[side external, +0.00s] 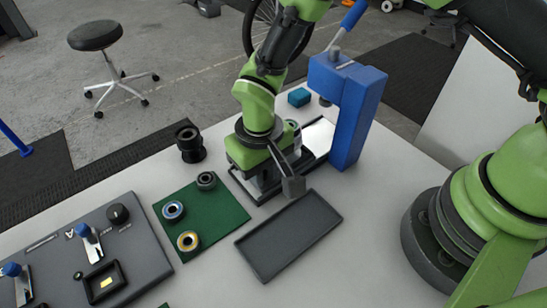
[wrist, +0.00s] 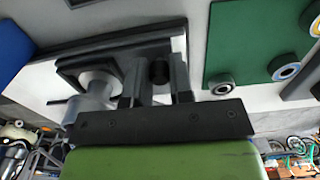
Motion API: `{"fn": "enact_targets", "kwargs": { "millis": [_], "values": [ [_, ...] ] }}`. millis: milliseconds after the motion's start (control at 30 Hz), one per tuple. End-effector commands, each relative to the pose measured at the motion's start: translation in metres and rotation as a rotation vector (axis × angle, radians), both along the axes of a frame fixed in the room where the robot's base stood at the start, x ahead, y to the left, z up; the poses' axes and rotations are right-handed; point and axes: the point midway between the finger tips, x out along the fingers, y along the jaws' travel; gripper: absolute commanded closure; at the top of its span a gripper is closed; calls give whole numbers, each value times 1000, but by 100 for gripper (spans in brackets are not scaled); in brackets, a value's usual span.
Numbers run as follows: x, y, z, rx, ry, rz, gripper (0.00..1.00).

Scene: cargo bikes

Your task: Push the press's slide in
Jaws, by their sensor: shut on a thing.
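The blue press (side external: 362,110) stands at the back of the white table, with its blue-gripped lever up. Its dark slide (side external: 240,187) sticks out toward the front left; it also shows in the wrist view (wrist: 72,66). A pale metal cylinder (wrist: 97,84) sits in the slide's frame, close to the left finger. My gripper (wrist: 158,88) points down over the slide's outer end. Its fingers stand on either side of a dark knob (wrist: 158,72) and are shut on it. In the side view my gripper (side external: 262,180) hides most of the slide and the knob.
A green mat (side external: 215,222) with several ring-shaped parts lies to the left. An empty dark tray (side external: 288,236) lies in front. Black stacked rings (side external: 190,146) stand behind the mat. A teal block (side external: 299,97) lies beside the press. A grey fixture board (side external: 125,225) fills the left front.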

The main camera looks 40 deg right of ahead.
Motion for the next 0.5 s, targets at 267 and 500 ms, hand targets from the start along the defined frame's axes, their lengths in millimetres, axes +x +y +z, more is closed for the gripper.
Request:
{"fn": "enact_targets", "kwargs": {
  "millis": [267,500],
  "values": [
    [0,-18,0,1,-1,-3,96],
    [1,-33,1,1,-1,-3,96]
  ]
}}
